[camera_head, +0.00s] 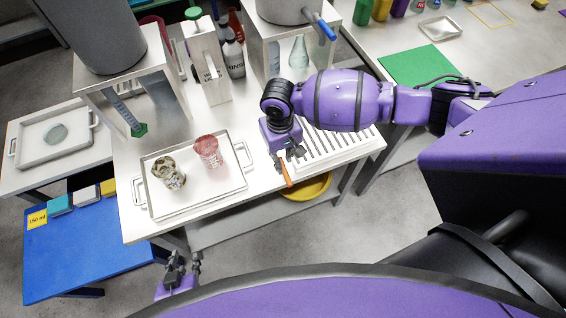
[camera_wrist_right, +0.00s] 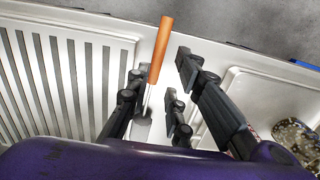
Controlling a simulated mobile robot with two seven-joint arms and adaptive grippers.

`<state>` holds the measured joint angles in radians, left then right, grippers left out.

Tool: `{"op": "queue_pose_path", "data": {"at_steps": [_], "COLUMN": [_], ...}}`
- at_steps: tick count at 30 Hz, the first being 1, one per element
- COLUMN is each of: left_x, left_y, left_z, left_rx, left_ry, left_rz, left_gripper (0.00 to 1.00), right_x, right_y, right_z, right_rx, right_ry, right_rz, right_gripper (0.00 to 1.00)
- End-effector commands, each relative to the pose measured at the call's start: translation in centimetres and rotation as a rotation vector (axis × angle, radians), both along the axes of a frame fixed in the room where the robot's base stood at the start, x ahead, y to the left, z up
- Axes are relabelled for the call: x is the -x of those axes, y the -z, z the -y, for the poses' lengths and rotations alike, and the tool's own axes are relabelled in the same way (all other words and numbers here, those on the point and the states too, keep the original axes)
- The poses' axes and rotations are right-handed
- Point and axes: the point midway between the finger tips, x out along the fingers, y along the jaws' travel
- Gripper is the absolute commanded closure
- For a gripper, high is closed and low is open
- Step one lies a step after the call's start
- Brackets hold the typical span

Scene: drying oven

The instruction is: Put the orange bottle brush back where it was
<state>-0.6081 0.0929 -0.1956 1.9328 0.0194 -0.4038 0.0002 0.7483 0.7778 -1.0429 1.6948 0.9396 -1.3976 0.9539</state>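The orange bottle brush (camera_head: 286,175) is at the front edge of the white bench, between the grooved drainer and the tray. Its orange handle (camera_wrist_right: 160,50) points up in the right wrist view, with a thin pale shaft below; its far end is partly hidden by my gripper. My right gripper (camera_head: 290,153) is over the brush. In the right wrist view its fingers (camera_wrist_right: 160,70) are apart, with the handle between them and a gap at the right finger. My left gripper (camera_head: 184,263) is low at the bottom left, fingers apart and empty, away from the brush.
A white tray (camera_head: 215,202) holds a red-marked beaker (camera_head: 207,150) and a dirty beaker (camera_head: 168,173), left of my right gripper. The ribbed drainer (camera_head: 340,147) lies to the right. Stands with a flask (camera_head: 298,52) and bottles (camera_head: 234,58) are behind. A yellow basin (camera_head: 306,188) is below.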

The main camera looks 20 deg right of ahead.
Motion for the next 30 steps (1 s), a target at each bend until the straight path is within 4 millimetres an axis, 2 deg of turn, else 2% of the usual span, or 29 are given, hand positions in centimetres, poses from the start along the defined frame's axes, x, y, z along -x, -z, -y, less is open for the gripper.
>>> {"op": "queue_pose_path", "data": {"at_steps": [1,3,9,17,20,22,27,30], "left_x": [-0.3,-0.4,-0.3,-0.2,-0.2,-0.2,-0.2,-0.3], "left_y": [-0.3,-0.4,-0.4,-0.4,-0.4,-0.4,-0.5,-0.5], "left_z": [0.0,0.1,0.2,0.2,0.3,0.3,0.3,0.2], "left_rx": [0.000,-0.001,0.001,0.002,0.003,0.003,0.004,0.004], "left_ry": [0.002,0.006,0.009,0.008,0.007,0.006,0.003,0.001], "left_rz": [0.007,0.008,0.005,0.004,0.004,0.004,0.005,0.006], "left_gripper": [0.72,0.72,0.72,0.72,0.72,0.72,0.72,0.72], "right_x": [-0.4,-0.4,-0.5,-0.4,0.0,0.9,3.6,4.7], "right_y": [-1.6,-3.1,-6.4,-7.8,-7.0,-5.6,-1.2,0.6], "right_z": [0.0,0.0,0.0,-0.1,-0.9,-2.5,-8.6,-10.9], "right_rx": [0.000,-0.001,0.000,0.000,-0.029,-0.086,-0.320,-0.433], "right_ry": [-0.001,-0.001,0.001,0.000,-0.012,-0.033,-0.086,-0.084], "right_rz": [0.009,0.008,0.005,0.000,0.005,0.019,0.143,0.269], "right_gripper": [0.80,0.80,0.80,0.80,0.80,0.80,0.80,0.80]}}
